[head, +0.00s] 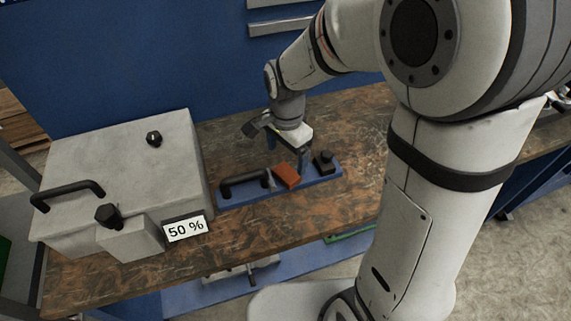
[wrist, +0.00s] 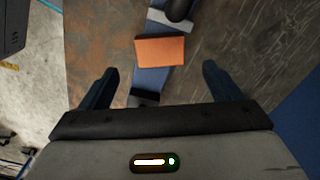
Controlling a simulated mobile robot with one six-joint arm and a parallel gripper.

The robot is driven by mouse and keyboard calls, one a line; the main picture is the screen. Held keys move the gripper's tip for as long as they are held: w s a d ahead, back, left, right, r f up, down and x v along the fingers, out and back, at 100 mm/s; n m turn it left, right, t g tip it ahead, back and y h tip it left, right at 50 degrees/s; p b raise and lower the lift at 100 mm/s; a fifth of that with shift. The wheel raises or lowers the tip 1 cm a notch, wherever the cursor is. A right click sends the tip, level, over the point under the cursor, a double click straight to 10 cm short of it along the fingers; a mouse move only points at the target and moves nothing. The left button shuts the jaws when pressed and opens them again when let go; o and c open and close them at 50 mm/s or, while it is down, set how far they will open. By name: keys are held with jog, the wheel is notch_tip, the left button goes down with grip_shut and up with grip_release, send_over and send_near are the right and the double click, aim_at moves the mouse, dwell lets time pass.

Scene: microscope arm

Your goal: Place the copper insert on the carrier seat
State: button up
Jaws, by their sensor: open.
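The copper insert (head: 286,175) is an orange-brown block lying across the blue carrier (head: 330,177) on the bench, between the carrier's black handle (head: 243,181) and a black block (head: 324,161). In the wrist view the insert (wrist: 160,50) is wider than the blue strip of the carrier (wrist: 150,80). I cannot tell whether it sits fully down in a seat. My gripper (head: 302,160) is above the carrier, close to the insert. In the wrist view my gripper (wrist: 160,80) is open, its dark fingers apart with nothing between their tips; the insert is beyond them.
A large grey box (head: 120,175) with a black handle, knobs and a "50 %" sign (head: 185,228) stands left of the carrier. A blue panel (head: 130,60) rises behind the bench. The brown bench top (head: 270,222) is clear in front of the carrier.

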notch_tip(320, 180, up, 6)
jog(key=s+d+r+n+t, duration=0.2)
jog(key=s+d+r+n, duration=0.1)
jog(key=s+d+n, duration=0.7)
jog(key=shift+s+d+t, duration=0.4)
jog(key=shift+s+d, duration=0.7)
jog(key=shift+s, duration=0.1)
jog(key=shift+r, duration=0.1)
